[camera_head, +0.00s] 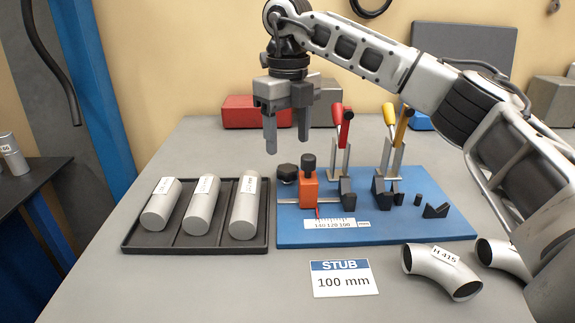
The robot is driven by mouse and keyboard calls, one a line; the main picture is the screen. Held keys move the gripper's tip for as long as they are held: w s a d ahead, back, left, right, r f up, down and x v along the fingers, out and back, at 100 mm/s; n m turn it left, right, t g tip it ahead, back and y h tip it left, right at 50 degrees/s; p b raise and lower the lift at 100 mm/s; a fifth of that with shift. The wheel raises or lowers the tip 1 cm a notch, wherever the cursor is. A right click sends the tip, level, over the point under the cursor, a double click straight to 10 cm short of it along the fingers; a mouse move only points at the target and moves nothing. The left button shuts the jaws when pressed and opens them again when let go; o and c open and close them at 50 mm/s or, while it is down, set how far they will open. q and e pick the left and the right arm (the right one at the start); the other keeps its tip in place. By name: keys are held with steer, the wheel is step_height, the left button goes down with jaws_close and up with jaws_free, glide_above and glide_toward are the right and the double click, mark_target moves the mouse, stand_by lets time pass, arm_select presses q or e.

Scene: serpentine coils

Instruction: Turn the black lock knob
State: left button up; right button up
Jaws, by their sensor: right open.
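A black knob (308,161) stands upright on top of an orange block (308,190), which rides on a thin rail on the blue base plate (420,225). A second, wider black knob (288,172) sits just left of the block. I cannot tell for certain which of the two is the lock knob. My right gripper (287,142) points down above the knobs, its two fingers apart with nothing between them. Its tips appear just above the wider knob and touch nothing that I can make out. My left gripper is out of view.
A red-handled clamp (342,135) and a yellow-handled clamp (391,130) rise from the plate's back. A black tray (140,248) with three grey cylinders lies left. A scale, a "STUB 100 mm" card (344,279) and elbow pipes (440,272) lie in front.

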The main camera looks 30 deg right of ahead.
mark_target(288, 168)
step_height(288, 168, down, 6)
stand_by(0.4)
steer(key=c, duration=1)
